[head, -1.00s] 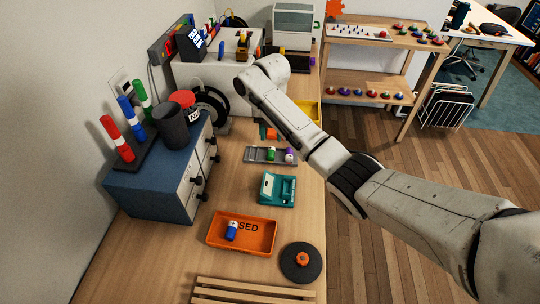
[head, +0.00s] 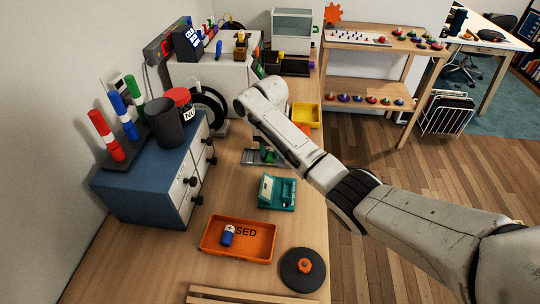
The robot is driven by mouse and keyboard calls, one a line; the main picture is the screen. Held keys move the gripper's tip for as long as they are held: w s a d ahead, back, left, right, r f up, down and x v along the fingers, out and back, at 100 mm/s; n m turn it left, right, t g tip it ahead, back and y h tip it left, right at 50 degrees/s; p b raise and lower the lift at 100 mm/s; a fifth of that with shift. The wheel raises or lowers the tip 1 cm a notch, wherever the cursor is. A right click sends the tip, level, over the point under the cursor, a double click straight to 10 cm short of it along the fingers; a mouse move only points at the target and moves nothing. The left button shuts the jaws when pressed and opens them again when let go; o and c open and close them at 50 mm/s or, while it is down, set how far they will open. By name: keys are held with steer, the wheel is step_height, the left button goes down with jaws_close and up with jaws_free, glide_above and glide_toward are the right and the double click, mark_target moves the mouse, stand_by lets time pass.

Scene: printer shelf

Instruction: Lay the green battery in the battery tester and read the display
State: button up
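The teal battery tester (head: 284,205) sits on the bench in the head view; its display is too small to read. Behind it lies a grey battery tray (head: 249,158). The green battery (head: 268,155) shows in that tray, partly covered by my gripper (head: 268,153). My gripper is down at the tray, over or around the green battery. Its fingers are small and dark here, so I cannot tell whether they are open or shut. The purple battery seen earlier is hidden behind my arm.
An orange tray (head: 258,256) marked "USED" holds a blue battery (head: 228,236). A black disc with an orange knob (head: 304,267) lies to its right. A blue drawer cabinet (head: 138,190) stands left, and a yellow bin (head: 306,114) is behind my arm. Bench around the tester is clear.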

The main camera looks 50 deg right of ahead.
mark_target(271, 153)
jaws_close()
steer(key=shift+r+p, duration=3.3)
steer(key=shift+r, duration=0.25)
